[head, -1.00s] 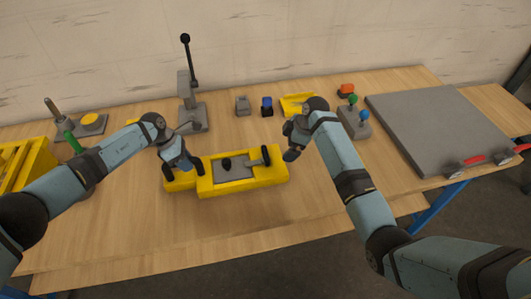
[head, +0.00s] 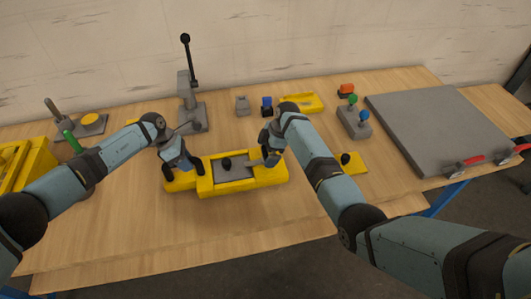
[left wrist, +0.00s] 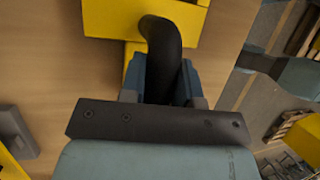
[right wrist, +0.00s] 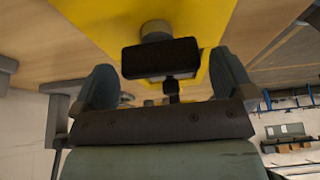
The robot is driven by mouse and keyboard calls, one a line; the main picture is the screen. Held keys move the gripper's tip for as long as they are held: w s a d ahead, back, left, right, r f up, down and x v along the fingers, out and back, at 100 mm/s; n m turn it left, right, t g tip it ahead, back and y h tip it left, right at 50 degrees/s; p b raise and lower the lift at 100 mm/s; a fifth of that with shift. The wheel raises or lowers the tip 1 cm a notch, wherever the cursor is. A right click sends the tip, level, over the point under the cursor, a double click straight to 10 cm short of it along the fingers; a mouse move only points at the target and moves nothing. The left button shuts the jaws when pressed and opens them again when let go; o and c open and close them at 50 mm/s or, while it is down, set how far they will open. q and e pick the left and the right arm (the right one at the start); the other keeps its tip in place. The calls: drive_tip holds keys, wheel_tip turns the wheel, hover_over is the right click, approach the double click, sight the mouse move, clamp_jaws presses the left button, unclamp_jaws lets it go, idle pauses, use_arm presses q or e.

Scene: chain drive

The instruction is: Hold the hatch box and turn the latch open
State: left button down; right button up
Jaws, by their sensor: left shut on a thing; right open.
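The latch (right wrist: 160,58), a dark bar on a grey round post, is at the box's right end. My right gripper (head: 271,152) is over that end, open, with its fingers on either side of the latch in the right wrist view. In the head view the gripper hides much of the latch.
A grey lever stand (head: 192,112) is behind the left arm. Small blocks (head: 243,105), a yellow tray (head: 300,102) and a joystick box (head: 354,121) stand behind. A yellow plate with a black knob (head: 347,160) is beside the right arm. The table front is clear.

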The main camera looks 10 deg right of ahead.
drive_tip(key=shift+a+f, duration=0.25)
drive_tip(key=shift+f, duration=0.35)
drive_tip(key=c, duration=1.2)
drive_tip(key=shift+o, duration=0.2)
